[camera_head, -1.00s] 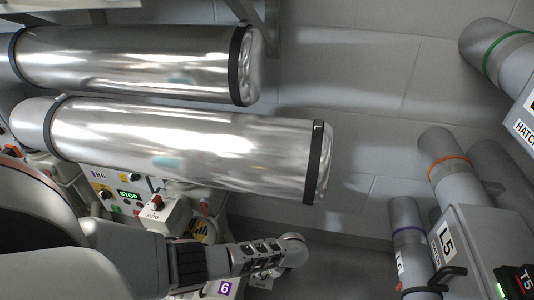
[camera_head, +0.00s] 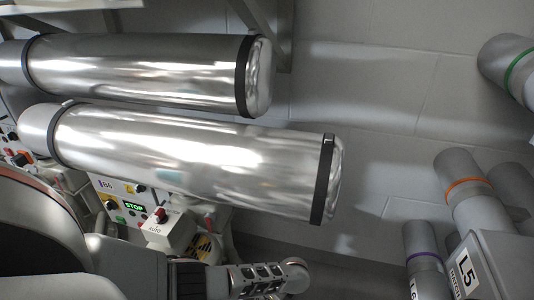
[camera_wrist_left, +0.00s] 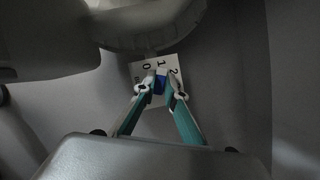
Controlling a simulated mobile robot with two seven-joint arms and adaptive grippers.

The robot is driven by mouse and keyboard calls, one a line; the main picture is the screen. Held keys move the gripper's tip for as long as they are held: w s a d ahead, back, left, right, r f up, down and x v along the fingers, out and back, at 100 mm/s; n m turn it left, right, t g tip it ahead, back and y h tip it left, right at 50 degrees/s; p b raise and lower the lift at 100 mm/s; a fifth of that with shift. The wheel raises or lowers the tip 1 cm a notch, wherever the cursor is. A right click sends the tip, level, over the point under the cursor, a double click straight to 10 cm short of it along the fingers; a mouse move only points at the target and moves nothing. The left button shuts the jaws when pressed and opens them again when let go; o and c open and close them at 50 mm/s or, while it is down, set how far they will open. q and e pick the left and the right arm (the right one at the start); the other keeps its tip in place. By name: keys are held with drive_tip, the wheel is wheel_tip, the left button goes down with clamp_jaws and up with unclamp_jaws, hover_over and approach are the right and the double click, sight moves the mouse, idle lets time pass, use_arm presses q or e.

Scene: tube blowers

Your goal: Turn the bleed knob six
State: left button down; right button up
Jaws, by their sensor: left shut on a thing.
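A small blue knob (camera_wrist_left: 160,83) shows in the left wrist view, in front of a white scale plate (camera_wrist_left: 164,66) marked 0, 1 and 2. My left gripper (camera_wrist_left: 160,88) has one teal-and-white finger on each side of the knob and is shut on it. The knob's pointer and exact setting are too small to read. In the head view my left arm's end (camera_head: 270,277) is at the bottom, below the large silver tubes. Its fingertips and the knob are not visible there. My right gripper is not in view.
Two silver blower tubes (camera_head: 190,162) lie across the upper left. A control panel with a STOP display (camera_head: 134,206) and an AUTO box (camera_head: 165,230) sits beside my left arm. The L5 hatch unit (camera_head: 475,262) and banded grey pipes stand at right.

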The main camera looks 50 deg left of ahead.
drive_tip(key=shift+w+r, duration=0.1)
use_arm(q)
drive_tip(key=shift+w+r+m+t+p, duration=0.1)
drive_tip(key=shift+m+t+p, duration=0.2)
drive_tip(key=shift+m, duration=0.3)
drive_tip(key=shift+m+t+p, duration=0.3)
drive_tip(key=shift+m+p, duration=0.05)
drive_tip(key=shift+m, duration=0.25)
drive_tip(key=m+t+p, duration=0.1)
drive_tip(key=m, duration=0.2)
drive_tip(key=shift+m+t+h+p, duration=0.3)
drive_tip(key=shift+m, duration=1)
drive_tip(key=shift+m+t, duration=0.3)
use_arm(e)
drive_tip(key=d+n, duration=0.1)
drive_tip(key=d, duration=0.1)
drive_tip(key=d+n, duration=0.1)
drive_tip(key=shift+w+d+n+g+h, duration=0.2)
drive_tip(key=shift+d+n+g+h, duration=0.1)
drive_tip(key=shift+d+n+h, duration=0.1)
use_arm(q)
drive_tip(key=shift+f, duration=0.2)
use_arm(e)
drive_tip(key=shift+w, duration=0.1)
